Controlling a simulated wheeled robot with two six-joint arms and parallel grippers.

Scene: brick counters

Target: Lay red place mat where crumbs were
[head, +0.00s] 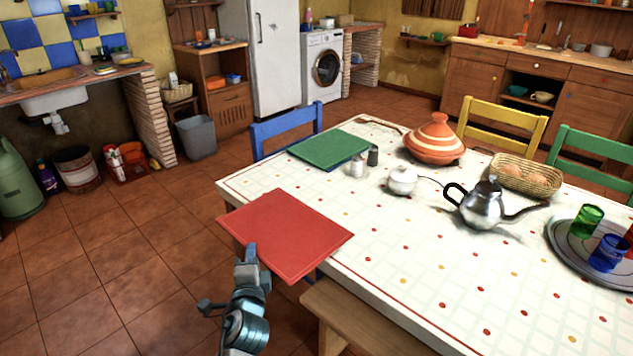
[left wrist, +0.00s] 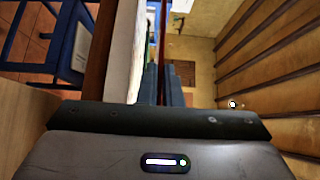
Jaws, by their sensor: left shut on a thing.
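The red place mat (head: 287,232) is a flat red rectangle at the near left corner of the table (head: 400,270). Part of it overhangs the table's left and near edges. My left gripper (head: 250,258) is shut on the mat's near edge, just off the table. In the left wrist view the gripper's fingers (left wrist: 172,88) show only in part, beside the pale table edge. I see no crumbs on the bare cloth. My right gripper is in neither view.
A green mat (head: 330,150) lies at the far left, with two shakers (head: 357,166) beside it. A sugar bowl (head: 402,180), teapot (head: 482,207), tagine (head: 434,142), bread basket (head: 525,175) and tray (head: 565,255) stand further right. A wooden bench (head: 350,310) is at the near side.

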